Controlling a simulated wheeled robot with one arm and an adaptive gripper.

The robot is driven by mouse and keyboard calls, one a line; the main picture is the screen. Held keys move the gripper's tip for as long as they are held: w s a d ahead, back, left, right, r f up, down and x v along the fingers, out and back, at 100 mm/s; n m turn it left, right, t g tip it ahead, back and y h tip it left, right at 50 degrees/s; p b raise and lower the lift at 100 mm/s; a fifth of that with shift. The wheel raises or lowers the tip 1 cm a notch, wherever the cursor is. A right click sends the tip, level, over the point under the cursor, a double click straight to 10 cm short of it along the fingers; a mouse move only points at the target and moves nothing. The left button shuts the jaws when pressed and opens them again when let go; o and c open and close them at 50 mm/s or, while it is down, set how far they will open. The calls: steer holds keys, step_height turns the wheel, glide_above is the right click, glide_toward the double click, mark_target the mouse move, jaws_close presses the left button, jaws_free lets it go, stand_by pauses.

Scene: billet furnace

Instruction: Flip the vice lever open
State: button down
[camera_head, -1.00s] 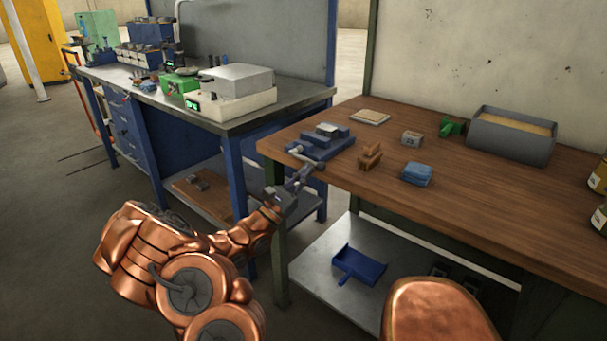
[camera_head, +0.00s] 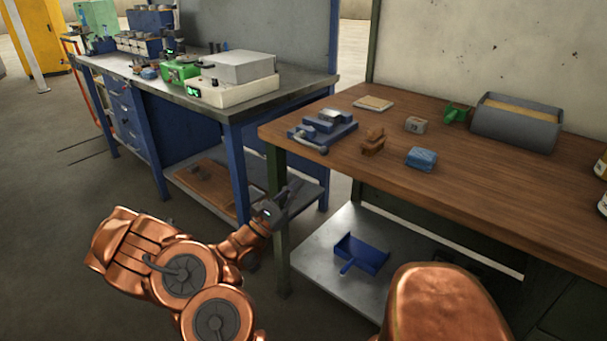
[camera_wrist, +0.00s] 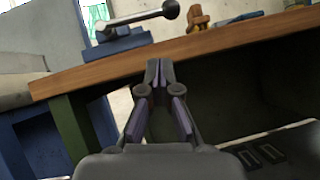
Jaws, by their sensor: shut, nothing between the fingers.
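The blue vice (camera_head: 340,133) sits on the left front corner of the wooden bench and also shows in the wrist view (camera_wrist: 118,48). Its grey lever (camera_wrist: 138,17) lies across the vice's near side in the wrist view, with a round ball end at the right. In the head view the lever (camera_head: 310,146) is small, close to the bench's front edge. My gripper (camera_head: 292,188) is in front of and below that edge, apart from the vice. In the wrist view my gripper (camera_wrist: 160,66) has its fingertips together and empty, below the lever.
On the wooden bench (camera_head: 480,195) stand an orange-brown block (camera_head: 373,142), a blue block (camera_head: 421,158) and a grey bin (camera_head: 517,125). A blue dustpan (camera_head: 362,253) lies on the lower shelf. A metal-topped blue workbench (camera_head: 160,88) stands at the left.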

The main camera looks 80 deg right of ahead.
steer(key=v, duration=0.5)
steer(key=shift+s+a+f, duration=0.15)
steer(key=shift+a, duration=0.1)
stand_by(0.4)
